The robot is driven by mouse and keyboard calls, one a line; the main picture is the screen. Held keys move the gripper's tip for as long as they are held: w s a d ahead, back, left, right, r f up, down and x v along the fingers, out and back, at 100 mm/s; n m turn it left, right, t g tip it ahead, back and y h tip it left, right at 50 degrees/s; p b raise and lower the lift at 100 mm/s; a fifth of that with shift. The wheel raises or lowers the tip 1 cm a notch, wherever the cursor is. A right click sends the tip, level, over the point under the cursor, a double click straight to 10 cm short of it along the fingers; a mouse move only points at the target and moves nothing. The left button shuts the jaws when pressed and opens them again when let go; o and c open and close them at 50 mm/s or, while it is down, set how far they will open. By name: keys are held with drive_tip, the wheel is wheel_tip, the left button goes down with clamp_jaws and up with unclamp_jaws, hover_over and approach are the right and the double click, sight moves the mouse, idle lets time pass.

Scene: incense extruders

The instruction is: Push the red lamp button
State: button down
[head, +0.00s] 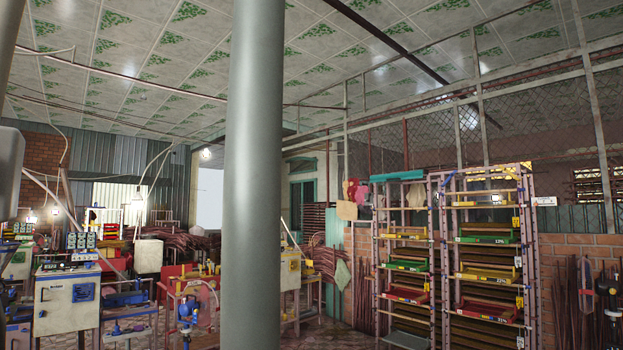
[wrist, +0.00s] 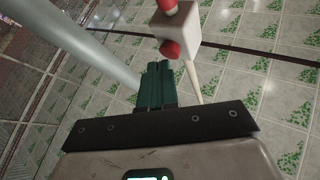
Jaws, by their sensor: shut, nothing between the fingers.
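In the wrist view, a small off-white box (wrist: 176,27) on a thin cream rod (wrist: 193,80) shows at the top centre. A round red knob (wrist: 170,49) sticks out of its near side, and a second red part (wrist: 167,6) is at its top, cut by the frame edge. I cannot tell for certain which is the lamp button. My gripper (wrist: 156,70) has teal fingers, shut together and empty. Their tips lie just below and left of the near red knob, seemingly a small gap apart. I cannot pick out the box or my gripper in the head view.
A thick grey column (head: 255,180) blocks the middle of the head view. Shelf racks (head: 437,250) with coloured trays stand at the right. Machines, including a pale cabinet (head: 66,300), crowd the left. The tiled ceiling (wrist: 285,75) fills the wrist background.

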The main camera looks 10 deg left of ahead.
drive_tip(key=shift+a, duration=0.1)
idle(0.3)
drive_tip(key=shift+w+a, duration=0.25)
idle(0.3)
drive_tip(key=shift+s+d+b, duration=0.25)
drive_tip(key=shift+d+b, duration=0.1)
drive_tip(key=shift+d, duration=0.05)
drive_tip(key=s+d, duration=0.4)
drive_tip(key=shift+d, duration=0.25)
idle(0.3)
idle(0.4)
